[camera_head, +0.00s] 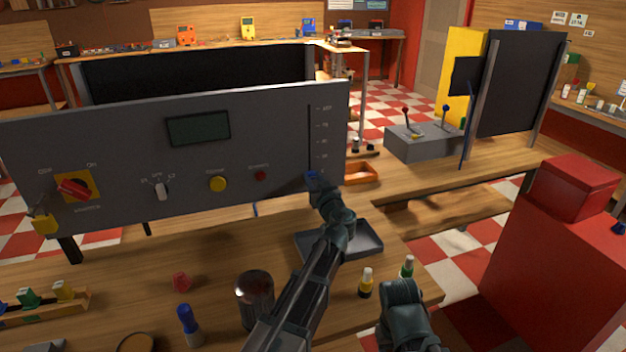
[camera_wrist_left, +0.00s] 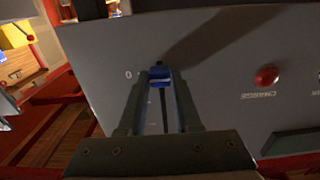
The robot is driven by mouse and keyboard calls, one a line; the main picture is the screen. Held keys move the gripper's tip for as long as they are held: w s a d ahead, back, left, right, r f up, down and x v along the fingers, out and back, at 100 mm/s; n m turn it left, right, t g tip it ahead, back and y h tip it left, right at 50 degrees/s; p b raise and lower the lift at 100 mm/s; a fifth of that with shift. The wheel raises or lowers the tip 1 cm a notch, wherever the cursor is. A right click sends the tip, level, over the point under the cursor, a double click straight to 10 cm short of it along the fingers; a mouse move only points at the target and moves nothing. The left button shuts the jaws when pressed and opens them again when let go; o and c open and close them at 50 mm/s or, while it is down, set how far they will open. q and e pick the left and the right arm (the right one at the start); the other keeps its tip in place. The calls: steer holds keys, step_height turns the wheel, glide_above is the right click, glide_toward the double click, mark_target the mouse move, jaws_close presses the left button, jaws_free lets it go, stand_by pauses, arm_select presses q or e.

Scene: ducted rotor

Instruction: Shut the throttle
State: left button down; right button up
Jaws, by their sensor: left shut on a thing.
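The throttle is a slider on the right side of the grey panel (camera_head: 120,150), with a dark vertical slot (camera_head: 309,135) and a scale beside it. Its blue knob (camera_head: 311,176) is at the low end of the slot. In the left wrist view the knob (camera_wrist_left: 160,77) sits level with the 0 mark. My left gripper (camera_wrist_left: 158,84) is shut on the knob, one finger on each side. In the head view the gripper (camera_head: 314,182) is small and dark against the panel's lower right corner. A dark part of my right arm shows at bottom right; its fingers do not show.
The panel also has a red rotary switch (camera_head: 74,188), a yellow button (camera_head: 218,183) and a red button (camera_head: 260,176). A grey tray (camera_head: 372,246), an orange bin (camera_head: 360,173) and small bottles are near my left arm. A red cabinet (camera_head: 555,260) stands at right.

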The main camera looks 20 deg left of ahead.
arm_select(q)
steer(key=shift+s+f, duration=0.1)
steer(key=shift+f, duration=0.05)
steer(key=c, duration=0.6)
jaws_free()
steer(key=v, duration=1.3)
steer(key=shift+s+d, duration=0.25)
steer(key=shift+d, duration=0.05)
